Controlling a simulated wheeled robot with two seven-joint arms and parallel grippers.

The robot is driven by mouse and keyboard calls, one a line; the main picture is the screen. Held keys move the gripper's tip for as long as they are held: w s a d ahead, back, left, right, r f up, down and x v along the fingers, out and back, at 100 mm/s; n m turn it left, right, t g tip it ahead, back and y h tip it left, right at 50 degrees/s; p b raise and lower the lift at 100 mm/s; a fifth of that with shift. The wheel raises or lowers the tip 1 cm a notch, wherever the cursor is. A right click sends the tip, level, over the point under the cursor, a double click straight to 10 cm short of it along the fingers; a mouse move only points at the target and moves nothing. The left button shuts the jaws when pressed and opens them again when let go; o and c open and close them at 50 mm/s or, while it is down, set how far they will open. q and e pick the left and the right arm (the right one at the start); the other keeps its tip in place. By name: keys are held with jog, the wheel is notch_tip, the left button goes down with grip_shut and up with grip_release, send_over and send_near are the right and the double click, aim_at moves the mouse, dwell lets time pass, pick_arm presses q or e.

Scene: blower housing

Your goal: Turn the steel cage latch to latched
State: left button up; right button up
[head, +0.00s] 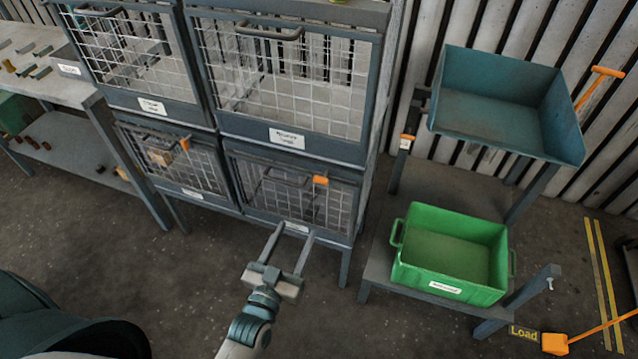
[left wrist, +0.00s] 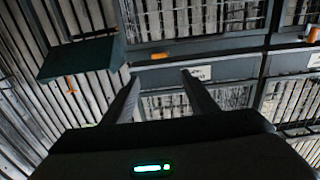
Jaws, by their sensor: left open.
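The steel cages stand in two rows in the head view. The lower right cage (head: 290,195) has a wire-mesh door with a dark bar handle and a short orange latch handle (head: 321,180) near its upper right corner. The latch handle looks roughly level; whether it is latched I cannot tell. A similar orange latch (head: 185,143) is on the lower left cage. My left gripper (head: 296,231) is open and empty, in front of the lower right cage's bottom edge, apart from the latch. The left wrist view shows an orange latch (left wrist: 160,56) beyond the open fingers. My right gripper is not in view.
At right, a stand holds a teal bin (head: 500,105) above and a green crate (head: 450,250) below. A workbench (head: 45,75) with small parts stands at left. The floor before the cages is clear.

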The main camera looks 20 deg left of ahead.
pick_arm(q)
jog(key=p, duration=0.4)
send_near(320, 182)
jog(key=w, duration=0.8)
jog(key=shift+w+d+r, duration=0.1)
jog(key=shift+w+d, duration=0.05)
jog(key=shift+w, duration=0.25)
jog(key=c, duration=1.1)
